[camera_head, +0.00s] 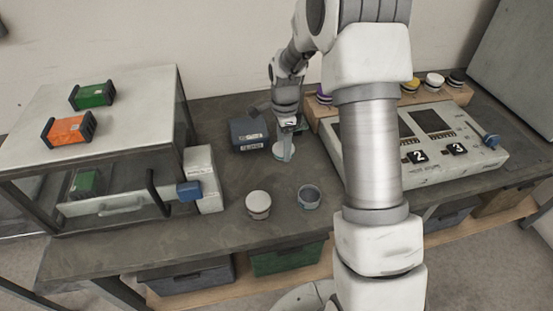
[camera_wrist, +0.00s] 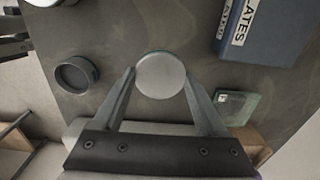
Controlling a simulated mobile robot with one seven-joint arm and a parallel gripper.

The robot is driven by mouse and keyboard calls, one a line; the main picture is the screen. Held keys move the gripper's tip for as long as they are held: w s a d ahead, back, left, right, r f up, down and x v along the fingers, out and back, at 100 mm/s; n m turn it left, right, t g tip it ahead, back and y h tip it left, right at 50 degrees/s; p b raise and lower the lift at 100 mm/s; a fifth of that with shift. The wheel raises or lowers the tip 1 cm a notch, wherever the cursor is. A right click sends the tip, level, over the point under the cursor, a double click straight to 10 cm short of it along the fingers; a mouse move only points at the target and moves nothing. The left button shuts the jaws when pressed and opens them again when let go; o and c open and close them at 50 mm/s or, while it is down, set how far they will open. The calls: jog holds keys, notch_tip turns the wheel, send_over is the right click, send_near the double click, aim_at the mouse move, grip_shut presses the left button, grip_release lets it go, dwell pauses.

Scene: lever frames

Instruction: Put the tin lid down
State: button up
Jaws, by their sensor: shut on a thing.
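My gripper (camera_head: 286,141) points down over the bench, in front of the blue box. It is shut on a round, pale grey tin lid (camera_wrist: 161,75), which sits between its two fingertips in the wrist view. The lid (camera_head: 279,154) looks flat and level in the head view. I cannot tell whether its underside touches the bench. An open, dark-looking tin (camera_head: 309,197) stands nearer the front edge; it also shows left of the gripper in the wrist view (camera_wrist: 76,74). A white-topped tin (camera_head: 258,204) stands to its left.
A blue labelled box (camera_head: 249,134) stands close to the gripper. A greenish glass-like piece (camera_wrist: 237,107) lies right of the fingers. A numbered console (camera_head: 460,150) fills the right, and a cabinet (camera_head: 130,120) the left. Bare bench lies between the lid and tins.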

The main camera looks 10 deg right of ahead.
aim_at(276, 166)
jog(key=shift+w+a+f, duration=0.2)
jog(key=shift+a+f, duration=0.35)
jog(key=shift+a, duration=0.35)
jog(key=shift+a+f, duration=0.1)
jog(key=shift+f, duration=1.95)
jog(key=shift+f+b, duration=0.1)
jog(key=shift+b, duration=0.2)
jog(key=shift+f, duration=0.15)
jog(key=o, duration=1.2)
jog(key=shift+o, duration=0.2)
jog(key=shift+r, duration=0.2)
